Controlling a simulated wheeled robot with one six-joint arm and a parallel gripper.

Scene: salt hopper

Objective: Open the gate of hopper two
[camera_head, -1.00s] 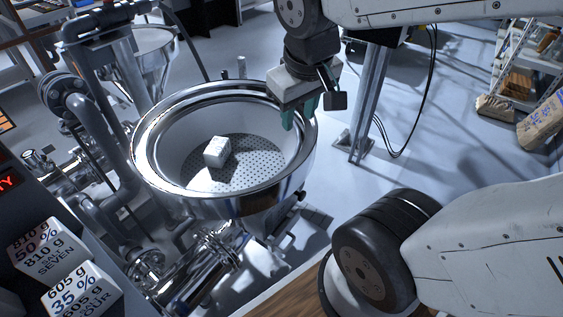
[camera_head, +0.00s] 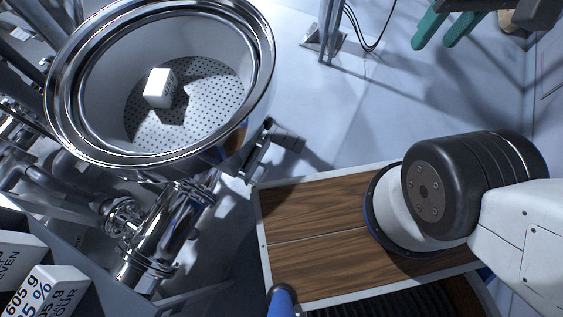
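A round steel hopper (camera_head: 258,62) stands at the upper left, with a perforated bottom. A white block (camera_head: 159,88) lies inside it on the perforated plate. No number shows on the hopper, so I cannot tell whether it is hopper two. A small metal bracket or handle (camera_head: 262,150) sticks out below its right side; I cannot tell whether it is the gate. My gripper (camera_head: 446,30) is at the top right, well to the right of the hopper. Its two green fingers are apart, with nothing seen between them.
Steel pipework (camera_head: 170,232) runs below the hopper. White labelled blocks (camera_head: 48,292) sit at the lower left. A metal post (camera_head: 328,28) with black cables stands at the top centre.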

